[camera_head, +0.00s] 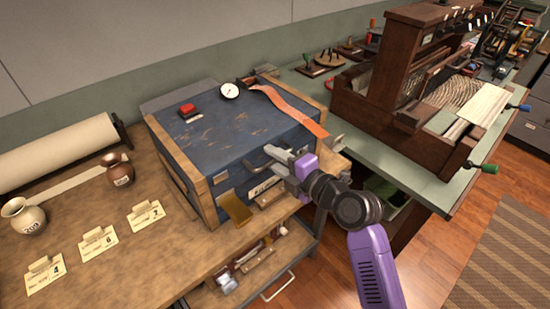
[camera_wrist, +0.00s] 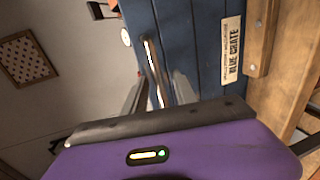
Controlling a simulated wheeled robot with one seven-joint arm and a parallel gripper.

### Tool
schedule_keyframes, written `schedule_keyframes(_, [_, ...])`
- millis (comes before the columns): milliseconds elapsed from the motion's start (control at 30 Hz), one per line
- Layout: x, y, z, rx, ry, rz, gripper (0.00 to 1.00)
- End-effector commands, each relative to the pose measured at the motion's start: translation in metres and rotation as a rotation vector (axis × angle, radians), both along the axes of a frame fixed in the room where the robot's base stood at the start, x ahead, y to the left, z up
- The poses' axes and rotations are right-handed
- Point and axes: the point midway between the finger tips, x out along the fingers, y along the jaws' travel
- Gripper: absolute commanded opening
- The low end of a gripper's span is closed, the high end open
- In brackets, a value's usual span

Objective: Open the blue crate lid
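The blue crate (camera_head: 200,150) with wooden corner strips sits on the workbench, its lid (camera_head: 225,128) down. A metal handle (camera_head: 256,166) is on its front; it shows as a bright bar in the wrist view (camera_wrist: 153,72). The "BLUE CRATE" label (camera_wrist: 232,50) is to the right of the handle there. My gripper (camera_head: 272,160) is at the crate's upper front edge, next to the handle. Its fingers are apart, one on each side of the bar in the wrist view; I cannot tell whether they touch it.
A red object (camera_head: 187,110), a round dial (camera_head: 230,91) and an orange strip (camera_head: 290,108) lie on the lid. Two jars (camera_head: 117,170) and numbered cards (camera_head: 98,243) stand left on the bench. A wooden loom (camera_head: 410,90) is at right. An open drawer (camera_head: 250,285) is below.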

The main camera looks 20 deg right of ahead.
Motion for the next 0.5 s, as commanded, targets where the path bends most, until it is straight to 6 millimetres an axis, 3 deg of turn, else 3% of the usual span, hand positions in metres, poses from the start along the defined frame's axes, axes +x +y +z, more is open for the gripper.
schedule_keyframes(67, [-0.0001,0.0001,0.0000,0.000,0.000,0.000,0.33])
schedule_keyframes(233, [-0.0002,0.0000,0.0001,0.000,0.000,0.000,0.02])
schedule_keyframes(500, [-0.0003,0.0000,0.0000,0.001,0.000,0.000,0.00])
